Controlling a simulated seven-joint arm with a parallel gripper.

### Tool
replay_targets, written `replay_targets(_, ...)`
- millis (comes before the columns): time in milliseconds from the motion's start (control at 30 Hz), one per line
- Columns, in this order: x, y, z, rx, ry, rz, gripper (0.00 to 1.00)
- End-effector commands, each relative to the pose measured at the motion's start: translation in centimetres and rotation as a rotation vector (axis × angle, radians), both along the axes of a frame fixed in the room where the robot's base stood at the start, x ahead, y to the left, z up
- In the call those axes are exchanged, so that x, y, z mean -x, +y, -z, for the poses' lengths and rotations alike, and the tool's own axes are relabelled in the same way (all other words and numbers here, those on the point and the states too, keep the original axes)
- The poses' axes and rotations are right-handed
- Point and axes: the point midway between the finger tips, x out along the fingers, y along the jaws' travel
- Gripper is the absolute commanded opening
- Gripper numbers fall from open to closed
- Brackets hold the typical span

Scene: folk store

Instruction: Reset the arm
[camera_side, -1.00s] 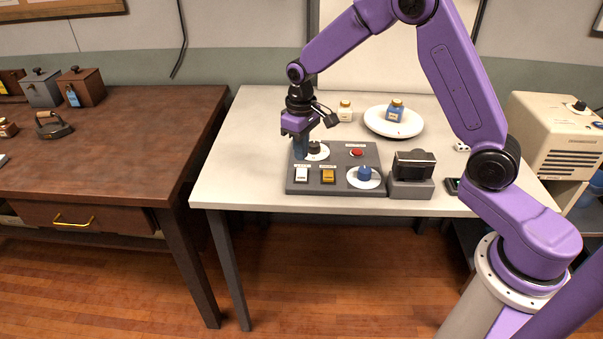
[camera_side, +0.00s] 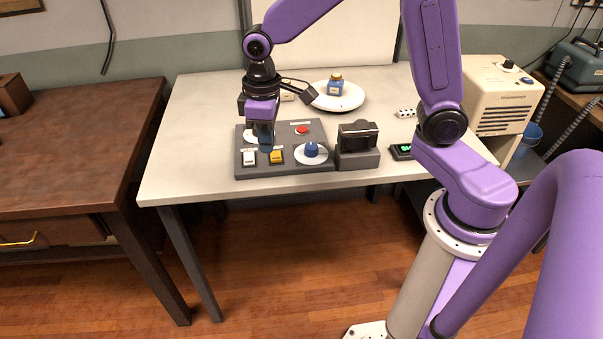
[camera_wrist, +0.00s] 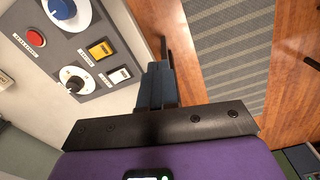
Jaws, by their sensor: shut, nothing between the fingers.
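My gripper (camera_side: 265,148) is shut and empty, its blue-grey fingers pointing down over the grey control panel (camera_side: 325,167) in the side view. The fingertips appear close to the white switch (camera_side: 249,158) and yellow switch (camera_side: 276,156); I cannot tell whether they touch the panel. In the wrist view my gripper (camera_wrist: 158,68) shows its fingers together beside the panel's edge. That view also shows the white switch (camera_wrist: 119,75), yellow switch (camera_wrist: 100,50), red button (camera_wrist: 35,37), blue knob (camera_wrist: 62,8) and a dial with a dark pointer (camera_wrist: 75,84).
A black device on a grey block (camera_side: 357,160) stands right of the panel. A small dark display (camera_side: 402,152) lies beyond it. A beige machine (camera_side: 503,95) stands at right. The table's front left is clear.

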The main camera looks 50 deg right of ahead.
Motion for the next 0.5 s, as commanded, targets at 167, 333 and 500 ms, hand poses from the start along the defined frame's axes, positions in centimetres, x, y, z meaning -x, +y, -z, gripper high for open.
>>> replay_targets(167, 6.1, 0.2, -1.7, -0.005, -0.007, -0.135, 0.00)
replay_targets(333, 11.8, -0.5, -2.6, -0.009, -0.010, -0.259, 0.00)
replay_targets(500, 17.2, -2.1, -3.1, -0.012, -0.012, -0.382, 0.00)
